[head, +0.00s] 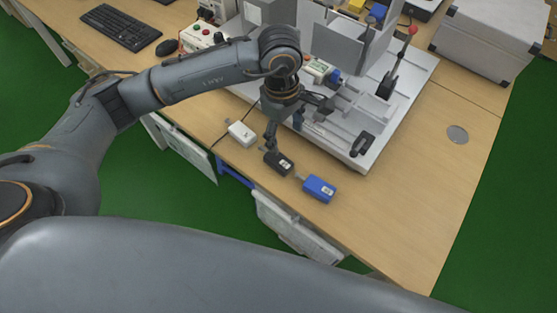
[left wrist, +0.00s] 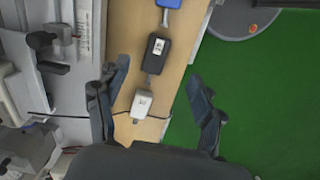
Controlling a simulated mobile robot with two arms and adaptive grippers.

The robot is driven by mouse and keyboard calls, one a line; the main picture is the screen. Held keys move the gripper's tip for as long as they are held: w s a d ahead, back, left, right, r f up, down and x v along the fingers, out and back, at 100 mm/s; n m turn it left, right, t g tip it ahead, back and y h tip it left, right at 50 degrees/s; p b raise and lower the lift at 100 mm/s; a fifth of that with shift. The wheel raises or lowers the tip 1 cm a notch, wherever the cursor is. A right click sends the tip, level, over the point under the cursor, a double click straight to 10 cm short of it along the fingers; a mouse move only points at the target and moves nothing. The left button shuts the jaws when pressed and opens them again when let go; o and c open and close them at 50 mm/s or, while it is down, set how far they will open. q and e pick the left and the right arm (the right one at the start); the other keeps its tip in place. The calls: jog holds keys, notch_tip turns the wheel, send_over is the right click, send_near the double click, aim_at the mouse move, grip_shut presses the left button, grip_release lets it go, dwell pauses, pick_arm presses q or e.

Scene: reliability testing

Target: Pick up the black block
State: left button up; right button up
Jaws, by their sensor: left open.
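The black block (head: 278,163) lies near the front edge of the wooden table, between a white block (head: 241,133) and a blue block (head: 319,188). My left gripper (head: 287,128) is above the table beside the black block, and part of it overlaps the block's far side in the head view. In the left wrist view the black block (left wrist: 156,53) lies ahead of the open, empty fingers (left wrist: 165,95). The white block (left wrist: 142,105) is between the fingers in that picture, and the blue block (left wrist: 168,4) is cut by the top edge. My right gripper is not in view.
A grey metal test fixture (head: 385,100) stands right behind the blocks. A control box with buttons (head: 203,36), a keyboard (head: 112,27) and a silver case (head: 487,40) are farther back. The table's right front (head: 410,220) is clear. Green floor lies beyond the edge.

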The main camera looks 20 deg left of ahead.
pick_arm(q)
jog(key=a, duration=0.2)
jog(key=p, duration=0.2)
send_over(279, 160)
jog(key=shift+y, duration=0.4)
notch_tip(279, 160, down, 8)
jog(key=shift+s+r, duration=0.1)
jog(key=shift+s, duration=0.05)
notch_tip(279, 160, down, 5)
jog(key=shift+r+p, duration=0.15)
jog(key=shift+p, duration=0.45)
jog(key=shift+w+f, duration=0.2)
jog(key=shift+f, duration=0.3)
jog(key=c, duration=1.3)
